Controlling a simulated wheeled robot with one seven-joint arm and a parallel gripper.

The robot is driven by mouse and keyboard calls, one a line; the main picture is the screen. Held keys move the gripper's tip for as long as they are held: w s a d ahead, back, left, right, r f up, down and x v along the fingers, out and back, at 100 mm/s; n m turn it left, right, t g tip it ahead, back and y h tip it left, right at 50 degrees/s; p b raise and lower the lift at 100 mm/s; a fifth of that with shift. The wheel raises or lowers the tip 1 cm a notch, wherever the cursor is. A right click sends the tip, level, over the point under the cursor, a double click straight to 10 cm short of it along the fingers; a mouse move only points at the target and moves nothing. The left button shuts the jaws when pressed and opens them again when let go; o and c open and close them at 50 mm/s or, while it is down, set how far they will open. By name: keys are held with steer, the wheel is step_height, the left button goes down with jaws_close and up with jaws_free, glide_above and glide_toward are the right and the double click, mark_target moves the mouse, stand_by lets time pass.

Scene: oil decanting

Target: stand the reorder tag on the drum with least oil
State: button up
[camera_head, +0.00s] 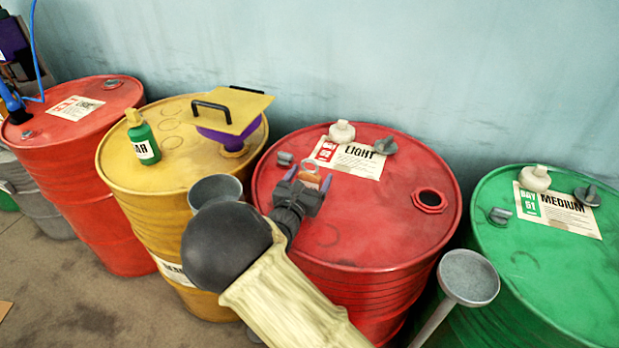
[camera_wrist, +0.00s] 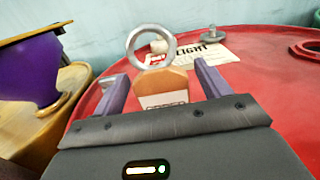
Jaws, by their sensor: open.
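The reorder tag (camera_wrist: 166,82), a tan block with a white lettered label and a grey ring on top, stands between my gripper's fingers (camera_wrist: 158,72) in the wrist view. My gripper (camera_head: 308,180) is open, over the near left part of the middle red drum (camera_head: 375,225), marked LIGHT. The tag's lower part is hidden, so I cannot tell whether it touches the lid. A green drum (camera_head: 560,265) marked MEDIUM is at right. A yellow drum (camera_head: 165,185) and another red drum (camera_head: 100,180) are at left. Oil levels inside are not visible.
The middle red lid has caps, a label card (camera_head: 348,160) and an open bung hole (camera_head: 430,199). A green bottle (camera_head: 143,143) and a purple funnel (camera_head: 235,136) with a yellow handled lid (camera_head: 245,108) are on the yellow drum. A grey dipper (camera_head: 469,277) rises between drums.

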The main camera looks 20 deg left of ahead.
steer(key=s, duration=0.8)
steer(key=s+a+b, duration=0.1)
steer(key=s, duration=0.3)
steer(key=shift+r, duration=0.1)
